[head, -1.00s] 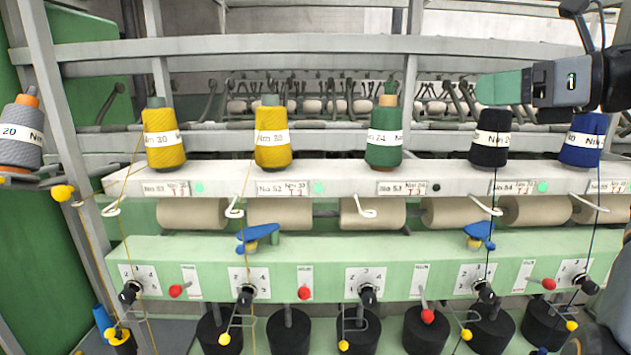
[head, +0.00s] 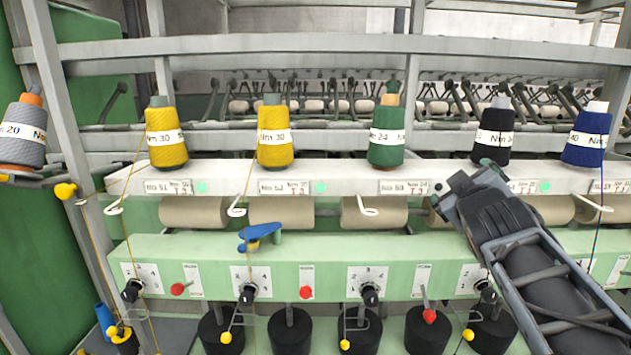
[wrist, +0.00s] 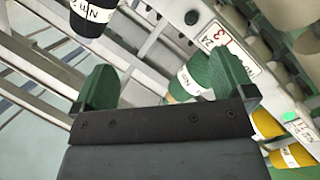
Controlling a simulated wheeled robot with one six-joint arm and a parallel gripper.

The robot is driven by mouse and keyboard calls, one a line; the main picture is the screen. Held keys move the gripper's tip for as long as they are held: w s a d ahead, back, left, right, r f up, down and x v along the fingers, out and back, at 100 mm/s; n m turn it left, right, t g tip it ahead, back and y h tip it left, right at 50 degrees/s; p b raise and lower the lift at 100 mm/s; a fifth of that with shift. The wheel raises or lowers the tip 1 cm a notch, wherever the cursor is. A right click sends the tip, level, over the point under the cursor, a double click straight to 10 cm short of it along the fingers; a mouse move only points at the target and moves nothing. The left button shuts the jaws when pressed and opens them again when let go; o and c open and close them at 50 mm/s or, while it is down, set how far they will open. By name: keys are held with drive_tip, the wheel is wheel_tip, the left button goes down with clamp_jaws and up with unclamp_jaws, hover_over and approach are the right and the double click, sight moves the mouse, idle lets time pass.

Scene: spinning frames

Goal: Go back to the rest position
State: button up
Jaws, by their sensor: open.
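My gripper (wrist: 165,78) is open and empty in the wrist view, its two green fingers well apart. In the head view my arm reaches up from the lower right, in front of the green panel; its end is just below the black spool (head: 493,135), and the fingers are hard to make out there. The black spool stands upright on the white rail, clear of my gripper. It also shows at the top left of the wrist view (wrist: 92,17). The green spool (head: 386,137) shows beyond the fingers in the wrist view (wrist: 203,76).
Two yellow spools (head: 275,135) and a blue spool (head: 587,138) also stand on the white rail (head: 330,172). A grey spool (head: 22,135) sits at the far left. Yarns hang down in front.

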drive_tip(key=s+a+f+m+g+y, duration=0.1)
drive_tip(key=s+a+f+m+g, duration=0.1)
drive_tip(key=f, duration=0.7)
drive_tip(key=s+a+f+m+g+y, duration=0.2)
drive_tip(key=s+a+f+g, duration=0.3)
drive_tip(key=s+f, duration=0.3)
drive_tip(key=s+a+f+m+g+y, duration=0.1)
drive_tip(key=s+f+g, duration=0.4)
drive_tip(key=f, duration=0.5)
drive_tip(key=shift+s+a+f+m+y, duration=0.2)
drive_tip(key=shift+s+a+m+y, duration=0.25)
drive_tip(key=shift+a, duration=0.75)
